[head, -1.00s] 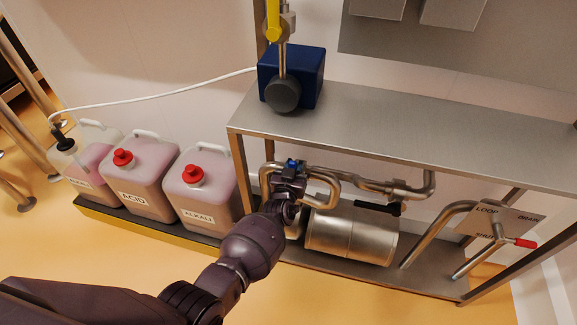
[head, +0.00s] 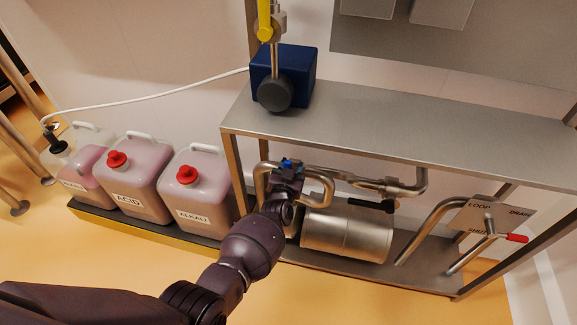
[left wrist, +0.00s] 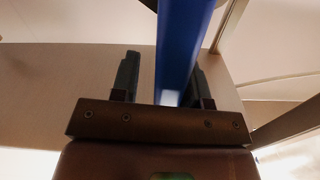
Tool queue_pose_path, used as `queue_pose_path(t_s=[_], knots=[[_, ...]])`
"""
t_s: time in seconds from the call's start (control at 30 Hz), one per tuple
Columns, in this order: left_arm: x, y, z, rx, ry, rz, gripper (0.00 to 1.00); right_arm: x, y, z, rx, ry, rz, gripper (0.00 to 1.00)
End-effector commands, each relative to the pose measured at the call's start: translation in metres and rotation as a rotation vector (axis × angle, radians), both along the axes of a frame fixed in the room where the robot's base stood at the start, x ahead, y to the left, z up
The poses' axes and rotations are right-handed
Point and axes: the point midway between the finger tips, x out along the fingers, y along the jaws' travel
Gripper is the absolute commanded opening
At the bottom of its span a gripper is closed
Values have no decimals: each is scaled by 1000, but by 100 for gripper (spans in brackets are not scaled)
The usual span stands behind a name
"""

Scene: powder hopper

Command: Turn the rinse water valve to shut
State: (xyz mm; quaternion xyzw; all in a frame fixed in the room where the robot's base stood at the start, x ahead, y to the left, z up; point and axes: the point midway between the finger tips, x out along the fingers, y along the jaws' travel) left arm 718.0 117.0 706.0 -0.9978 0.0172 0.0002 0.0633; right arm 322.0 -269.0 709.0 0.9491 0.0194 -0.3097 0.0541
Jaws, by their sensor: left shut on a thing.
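A blue valve handle (head: 287,163) shows as a small patch on the steel pipework under the bench shelf; I take it for the rinse water valve. My left gripper (head: 288,176) reaches in from the front and is shut on this handle, hiding most of it and the valve body. In the left wrist view the long flat blue handle (left wrist: 181,45) runs up between the two dark fingers of my left gripper (left wrist: 164,80), nearer the right finger. My right gripper is not in view.
Steel pipes (head: 345,178) and a steel cylinder (head: 345,235) lie close right of the gripper. A black handle (head: 370,206) sits above the cylinder. The alkali canister (head: 197,205) stands left. The steel shelf (head: 400,125) is overhead. A red-tipped lever (head: 517,238) is far right.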

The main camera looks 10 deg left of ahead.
Motion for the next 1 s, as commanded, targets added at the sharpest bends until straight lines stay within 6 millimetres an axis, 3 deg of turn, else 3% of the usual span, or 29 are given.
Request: queue_pose_path(t_s=[0.03, 0.1, 0.63, 1.0], knots=[[0, -10, 2, -4, -1, -12, 40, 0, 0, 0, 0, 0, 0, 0], [0, -9, 2, -5, -1, -11, 49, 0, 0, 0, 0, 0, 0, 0], [-4, -6, 5, -9, -7, -6, 49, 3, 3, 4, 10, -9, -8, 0], [-54, -4, 4, -10, -3, -4, 49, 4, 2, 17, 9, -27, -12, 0]])
